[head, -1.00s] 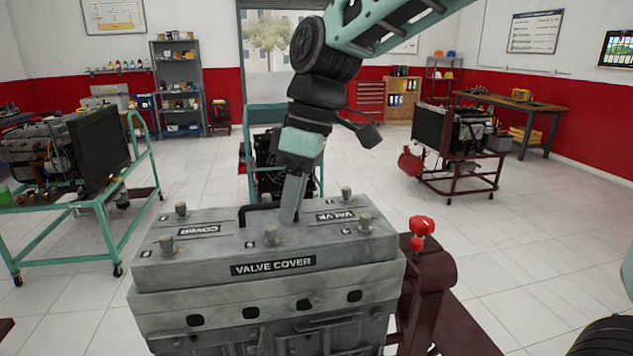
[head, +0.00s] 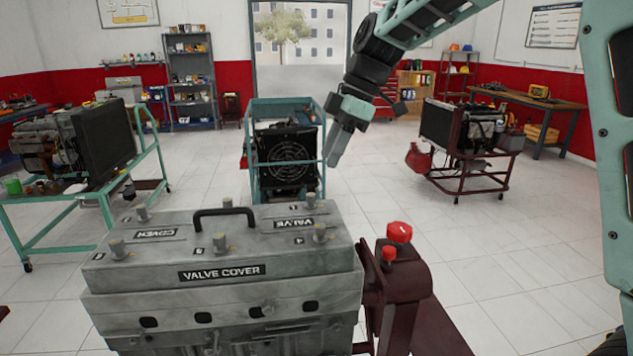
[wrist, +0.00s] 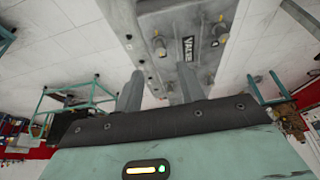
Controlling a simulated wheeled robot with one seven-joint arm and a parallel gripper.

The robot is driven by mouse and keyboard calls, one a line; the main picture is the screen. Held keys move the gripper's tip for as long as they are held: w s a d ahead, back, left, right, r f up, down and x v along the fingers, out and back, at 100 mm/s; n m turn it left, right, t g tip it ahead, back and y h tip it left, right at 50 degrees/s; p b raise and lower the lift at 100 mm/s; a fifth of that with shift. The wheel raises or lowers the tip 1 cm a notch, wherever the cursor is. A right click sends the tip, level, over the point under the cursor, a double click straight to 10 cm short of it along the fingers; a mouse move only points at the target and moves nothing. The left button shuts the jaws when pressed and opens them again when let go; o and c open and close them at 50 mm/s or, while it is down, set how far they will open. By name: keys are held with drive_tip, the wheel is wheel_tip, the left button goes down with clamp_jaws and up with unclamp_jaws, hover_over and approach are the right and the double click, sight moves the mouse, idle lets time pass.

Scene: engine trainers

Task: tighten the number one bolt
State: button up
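The grey valve cover (head: 250,262) sits on the engine in the near left of the head view. Several bolts with upright heads stand on it, among them the front left (head: 117,248), front middle (head: 219,243), front right (head: 320,233) and back right (head: 309,200) bolts. Small numbers are printed beside them, too small to read surely, so I cannot tell which is number one. My gripper (head: 334,155) is above and beyond the cover's back right, apart from it, pointing down. In the wrist view its two fingers (wrist: 158,75) are apart with nothing between; the cover (wrist: 165,15) shows beyond.
A black handle (head: 225,213) rises from the cover's back. A dark red stand with red knobs (head: 399,232) is right of the engine. A teal-framed fan unit (head: 288,160) stands behind. Other engine trainers stand left (head: 95,145) and right (head: 465,135). Open tiled floor lies between.

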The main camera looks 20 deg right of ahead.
sight(313, 194)
drive_tip(key=p+x, duration=0.1)
drive_tip(key=x, duration=0.7)
drive_tip(key=shift+a+f+p, duration=0.1)
drive_tip(key=shift+f+p, duration=0.1)
drive_tip(key=shift+p, duration=0.15)
clamp_jaws()
